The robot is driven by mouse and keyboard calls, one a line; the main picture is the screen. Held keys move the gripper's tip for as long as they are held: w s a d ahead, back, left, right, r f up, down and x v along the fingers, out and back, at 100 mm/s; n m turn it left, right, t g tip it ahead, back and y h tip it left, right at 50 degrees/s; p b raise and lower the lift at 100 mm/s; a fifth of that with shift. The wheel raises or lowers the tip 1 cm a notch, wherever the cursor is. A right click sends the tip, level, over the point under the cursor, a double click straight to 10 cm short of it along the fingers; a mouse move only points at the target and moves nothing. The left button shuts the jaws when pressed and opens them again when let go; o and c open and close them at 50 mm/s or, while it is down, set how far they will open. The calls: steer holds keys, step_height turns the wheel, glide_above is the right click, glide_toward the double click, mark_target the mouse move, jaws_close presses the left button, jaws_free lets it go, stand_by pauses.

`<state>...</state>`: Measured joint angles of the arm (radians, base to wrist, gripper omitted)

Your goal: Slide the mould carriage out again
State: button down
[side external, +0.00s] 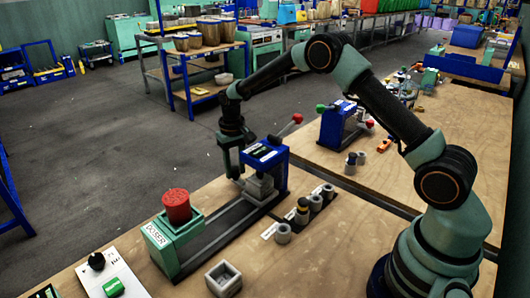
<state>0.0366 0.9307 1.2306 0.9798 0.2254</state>
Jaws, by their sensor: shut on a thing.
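The blue press (277,176) stands at the far end of a dark rail (218,236) on the wooden bench. The mould carriage (258,188), a grey block, sits on the rail at the press, partly under its blue head. My gripper (236,174) points down at the left side of the press, shut on the mould carriage. The exact grip point is small and partly hidden by the fingers.
A green doser (172,240) with a red pot (177,206) stands at the rail's near end. A square grey box (223,278) stands in front. A second blue press (338,124) is behind. The rail between doser and carriage looks clear.

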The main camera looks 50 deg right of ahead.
stand_by(0.8)
steer(key=a, duration=1.2)
steer(key=shift+c, duration=2.3)
jaws_free()
steer(key=shift+r, duration=0.1)
step_height(320, 180, up, 12)
